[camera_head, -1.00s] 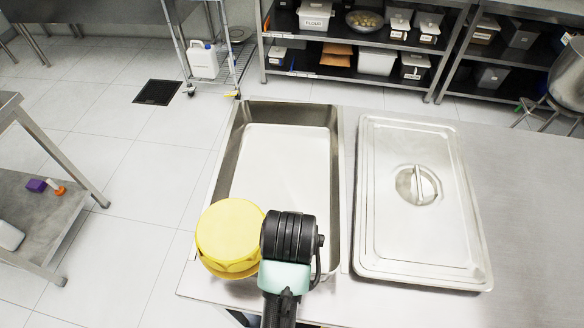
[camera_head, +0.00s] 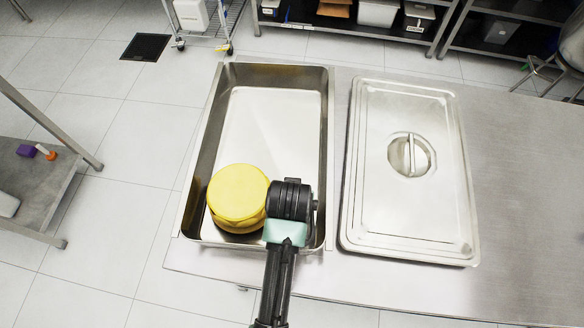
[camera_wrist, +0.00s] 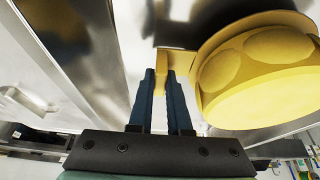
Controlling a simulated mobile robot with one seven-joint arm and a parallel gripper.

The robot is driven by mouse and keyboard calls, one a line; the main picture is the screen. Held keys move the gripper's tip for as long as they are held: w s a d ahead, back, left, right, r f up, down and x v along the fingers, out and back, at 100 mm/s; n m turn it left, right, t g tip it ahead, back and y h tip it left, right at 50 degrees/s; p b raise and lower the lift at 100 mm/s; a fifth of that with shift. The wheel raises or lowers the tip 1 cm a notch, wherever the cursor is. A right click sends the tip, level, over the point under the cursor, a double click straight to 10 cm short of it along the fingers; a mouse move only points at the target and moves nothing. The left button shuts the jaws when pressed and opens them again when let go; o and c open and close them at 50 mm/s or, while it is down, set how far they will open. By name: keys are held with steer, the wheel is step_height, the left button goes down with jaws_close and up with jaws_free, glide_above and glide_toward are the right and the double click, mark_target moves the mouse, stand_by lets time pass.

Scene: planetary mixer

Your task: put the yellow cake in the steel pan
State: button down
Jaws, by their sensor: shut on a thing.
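The round yellow cake (camera_head: 238,193) is over the near left part of the steel pan (camera_head: 322,120), within its rim in the head view. I cannot tell whether it touches the pan floor. My gripper (camera_head: 289,203) is just right of the cake, over the pan's near end; its fingertips are hidden there. In the wrist view my fingers (camera_wrist: 161,75) are close together, shut on a small yellow part that sticks out from the cake (camera_wrist: 265,78). The cake's larger body is to the right of the fingers.
A steel lid (camera_head: 408,165) with a handle lies on the steel counter (camera_head: 520,190), right of the pan. The pan's far part is empty. The counter farther right is clear. A lower shelf (camera_head: 45,185) stands at the left, across a strip of floor.

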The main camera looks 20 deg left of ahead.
steer(key=shift+f, duration=1.2)
steer(key=c, duration=0.9)
jaws_free()
steer(key=shift+f, duration=0.1)
steer(key=shift+o, duration=0.2)
steer(key=v, duration=1.2)
